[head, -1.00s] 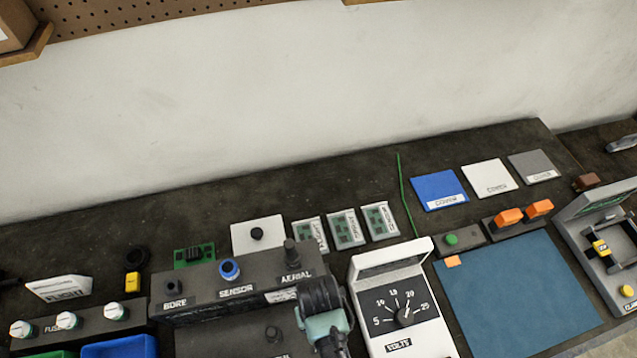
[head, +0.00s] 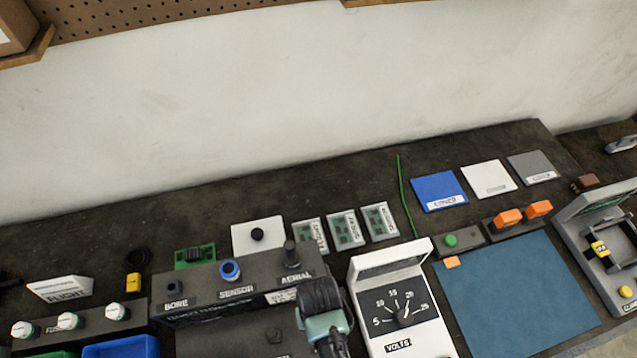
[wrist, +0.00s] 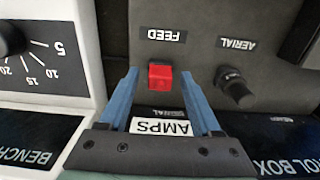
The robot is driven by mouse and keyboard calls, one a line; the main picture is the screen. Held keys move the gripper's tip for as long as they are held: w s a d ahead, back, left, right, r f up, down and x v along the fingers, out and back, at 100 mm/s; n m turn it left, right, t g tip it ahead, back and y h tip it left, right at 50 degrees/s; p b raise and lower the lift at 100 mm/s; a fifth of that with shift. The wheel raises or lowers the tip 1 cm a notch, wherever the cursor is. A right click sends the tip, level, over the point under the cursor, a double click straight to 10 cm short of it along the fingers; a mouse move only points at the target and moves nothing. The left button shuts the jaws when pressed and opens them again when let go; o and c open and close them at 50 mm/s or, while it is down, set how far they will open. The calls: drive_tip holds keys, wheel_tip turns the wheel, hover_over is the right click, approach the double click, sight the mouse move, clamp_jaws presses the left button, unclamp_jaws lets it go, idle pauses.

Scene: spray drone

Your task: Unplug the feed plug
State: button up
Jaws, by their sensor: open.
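The red feed plug (wrist: 160,77) sits in the grey panel (wrist: 205,45) beside the upside-down FEED label in the wrist view. My gripper (wrist: 160,74) is open, with one blue finger on each side of the plug. A gap shows between the plug and each finger. How deep the fingertips reach beside it is hard to tell. In the head view my gripper's body (head: 324,308) is over the right end of the grey unit (head: 215,292). The plug and the fingers are hidden there.
A black AERIAL knob (wrist: 233,86) stands close to the right finger in the wrist view. The white volt meter (head: 400,303) is close beside my gripper. A blue SENSOR knob (head: 230,271) is on the unit. The blue mat (head: 515,295) is mostly clear.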

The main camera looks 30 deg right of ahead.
idle(0.8)
clamp_jaws()
drive_tip(key=shift+r+p, duration=0.1)
drive_tip(key=shift+p, duration=0.25)
idle(1.0)
drive_tip(key=shift+r+p, duration=2.95)
drive_tip(key=shift+p, duration=0.25)
